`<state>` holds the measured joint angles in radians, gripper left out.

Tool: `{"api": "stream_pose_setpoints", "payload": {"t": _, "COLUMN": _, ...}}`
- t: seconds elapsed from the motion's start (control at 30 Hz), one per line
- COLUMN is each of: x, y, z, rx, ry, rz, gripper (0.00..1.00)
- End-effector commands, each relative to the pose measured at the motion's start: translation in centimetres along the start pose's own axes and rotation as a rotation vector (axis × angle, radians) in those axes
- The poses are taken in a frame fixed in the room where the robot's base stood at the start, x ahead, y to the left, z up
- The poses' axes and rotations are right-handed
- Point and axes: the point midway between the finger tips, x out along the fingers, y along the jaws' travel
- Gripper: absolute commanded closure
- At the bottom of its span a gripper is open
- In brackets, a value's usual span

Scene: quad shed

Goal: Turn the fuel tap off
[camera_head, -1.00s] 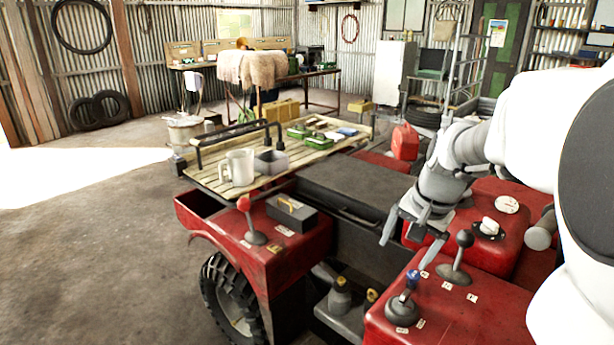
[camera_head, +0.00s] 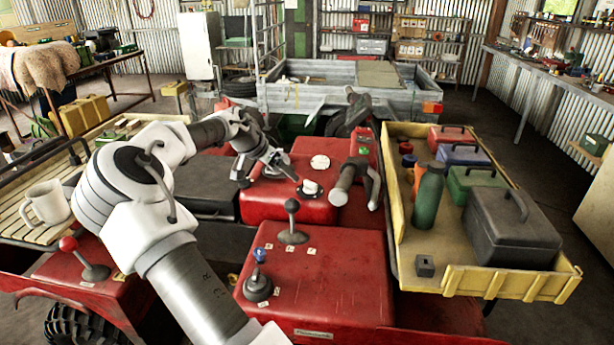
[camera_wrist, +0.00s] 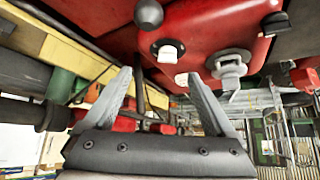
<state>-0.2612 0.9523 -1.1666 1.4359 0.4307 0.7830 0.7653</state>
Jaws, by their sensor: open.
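A white tap knob (camera_head: 311,187) on a dark round plate sits on the red tank in the middle of the head view; I take it to be the fuel tap. In the wrist view a white knob (camera_wrist: 168,52) on a dark plate shows beyond the fingers. I cannot read its setting. A round white cap (camera_head: 320,162) sits just behind the tap. My gripper (camera_head: 268,174) is open and empty, left of the tap and apart from it. In the wrist view the two fingers of my gripper (camera_wrist: 156,76) stand wide apart with nothing between them.
A black-knobbed lever (camera_head: 292,207) and a blue-topped lever (camera_head: 259,256) stand in front of the tank. A dark handlebar grip (camera_head: 345,182) is close right of the tap. A yellow tray (camera_head: 400,262) with toolboxes and a green flask (camera_head: 427,196) lies further right.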

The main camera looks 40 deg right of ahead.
Motion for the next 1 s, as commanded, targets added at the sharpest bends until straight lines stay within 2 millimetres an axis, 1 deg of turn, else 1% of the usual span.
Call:
{"api": "stream_pose_setpoints", "payload": {"t": 0.03, "x": -0.2, "y": -0.7, "z": -0.6, "rx": -0.005, "ry": 0.037, "rz": 0.007, "gripper": 0.1}}
{"api": "stream_pose_setpoints", "payload": {"t": 0.2, "x": -0.3, "y": -2.1, "z": -1.4, "rx": 0.0, "ry": 0.106, "rz": 0.011, "gripper": 0.1}}
{"api": "stream_pose_setpoints", "payload": {"t": 0.33, "x": 0.0, "y": -2.5, "z": -1.6, "rx": 0.002, "ry": 0.122, "rz": 0.011, "gripper": 0.1}}
{"api": "stream_pose_setpoints", "payload": {"t": 0.43, "x": 0.9, "y": -2.4, "z": -1.7, "rx": 0.002, "ry": 0.122, "rz": 0.013, "gripper": 0.1}}
{"api": "stream_pose_setpoints", "payload": {"t": 0.57, "x": 3.2, "y": -2.3, "z": -2.0, "rx": 0.001, "ry": 0.121, "rz": 0.015, "gripper": 0.1}}
{"api": "stream_pose_setpoints", "payload": {"t": 1.0, "x": 12.7, "y": -2.2, "z": -3.2, "rx": 0.0, "ry": 0.121, "rz": 0.014, "gripper": 0.1}}
